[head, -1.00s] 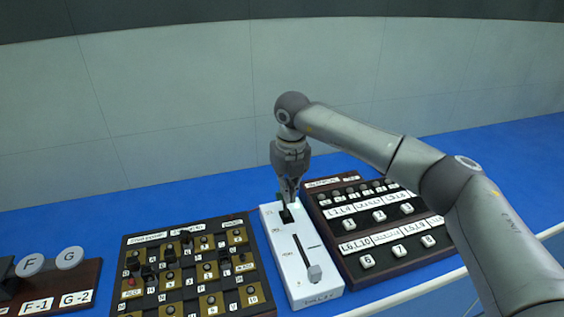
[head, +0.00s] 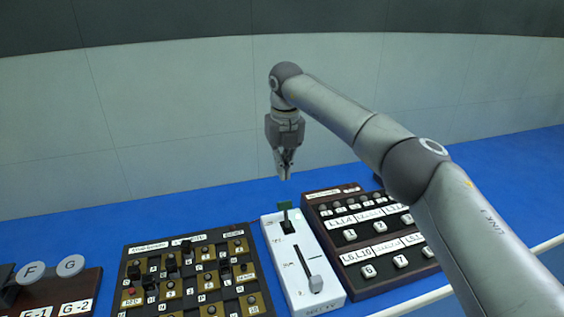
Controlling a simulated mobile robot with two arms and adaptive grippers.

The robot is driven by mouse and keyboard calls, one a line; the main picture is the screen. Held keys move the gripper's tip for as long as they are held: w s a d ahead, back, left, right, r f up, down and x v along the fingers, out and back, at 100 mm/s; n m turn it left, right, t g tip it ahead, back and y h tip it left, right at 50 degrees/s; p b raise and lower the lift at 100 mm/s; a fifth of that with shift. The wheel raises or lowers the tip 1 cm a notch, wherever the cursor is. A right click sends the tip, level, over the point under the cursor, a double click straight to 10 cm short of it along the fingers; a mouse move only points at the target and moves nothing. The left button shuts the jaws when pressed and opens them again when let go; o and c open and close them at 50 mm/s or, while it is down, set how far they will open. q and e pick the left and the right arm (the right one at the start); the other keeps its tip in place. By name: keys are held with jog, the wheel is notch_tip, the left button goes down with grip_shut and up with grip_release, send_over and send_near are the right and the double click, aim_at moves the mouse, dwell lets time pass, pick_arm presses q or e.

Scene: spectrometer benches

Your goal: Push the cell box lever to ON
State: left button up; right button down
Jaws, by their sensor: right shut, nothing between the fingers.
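The white cell box (head: 306,279) stands on the blue bench in the lower middle of the head view. At its far end a lever with a dark green handle (head: 285,206) stands up out of a black slot. A grey slider knob (head: 316,284) sits at the near end of a second slot. The small labels beside the slots are too small to read. My right gripper (head: 284,177) is shut and empty, pointing down above the green handle with a gap between them. My left gripper is not in view.
A dark panel with lettered and numbered knobs (head: 137,290) is left of the box. A dark panel with white buttons (head: 369,271) is close on the right. A board with round F and G discs (head: 70,265) is at far left. The blue bench (head: 200,205) behind is clear.

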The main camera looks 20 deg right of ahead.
jog(key=shift+w+r, duration=0.3)
jog(key=shift+r, duration=0.3)
